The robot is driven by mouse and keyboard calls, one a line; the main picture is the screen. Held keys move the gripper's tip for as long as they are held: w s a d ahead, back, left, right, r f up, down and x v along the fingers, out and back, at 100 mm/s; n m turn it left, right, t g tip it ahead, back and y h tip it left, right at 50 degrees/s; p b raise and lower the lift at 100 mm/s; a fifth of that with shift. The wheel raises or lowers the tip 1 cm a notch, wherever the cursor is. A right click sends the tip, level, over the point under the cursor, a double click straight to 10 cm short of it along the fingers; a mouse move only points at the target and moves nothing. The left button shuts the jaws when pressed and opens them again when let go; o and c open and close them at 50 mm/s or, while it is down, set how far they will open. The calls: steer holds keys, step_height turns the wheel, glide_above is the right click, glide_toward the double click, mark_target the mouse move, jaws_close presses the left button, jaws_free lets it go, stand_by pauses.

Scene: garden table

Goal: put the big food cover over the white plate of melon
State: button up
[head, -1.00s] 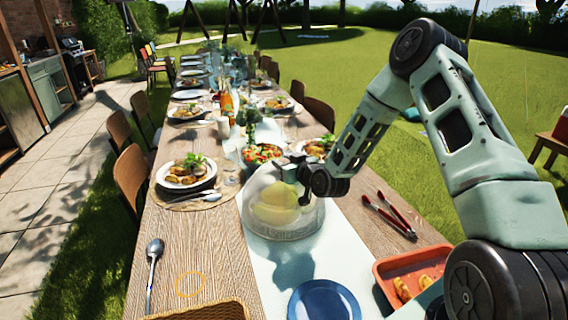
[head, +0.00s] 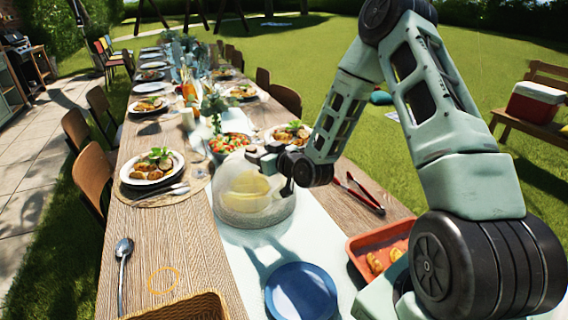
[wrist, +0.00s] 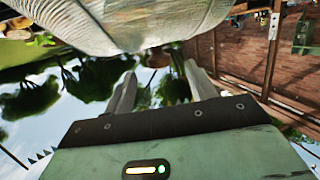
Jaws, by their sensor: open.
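The big food cover (head: 262,212), a clear dome, stands over the pale yellow-green melon (head: 242,186) on the table runner. The melon shows through its wall. The white plate under the melon cannot be made out clearly. My gripper (head: 252,153) is at the top of the dome, with its jaws open. In the wrist view the dome (wrist: 130,22) fills the top, and a brown knob (wrist: 158,56) shows between the tips of my open fingers (wrist: 160,72). I cannot tell whether the fingers touch it.
A blue plate (head: 301,292) lies in front of the dome. A red-orange tray (head: 360,244) with food and red tongs (head: 360,195) are to the right. A salad bowl (head: 228,147) stands close behind. A spoon (head: 122,265) and wicker basket (head: 205,308) are at front left.

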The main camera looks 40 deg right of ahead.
steer(key=p+v, duration=0.8)
steer(key=v, duration=0.4)
steer(key=shift+s, duration=0.1)
stand_by(0.5)
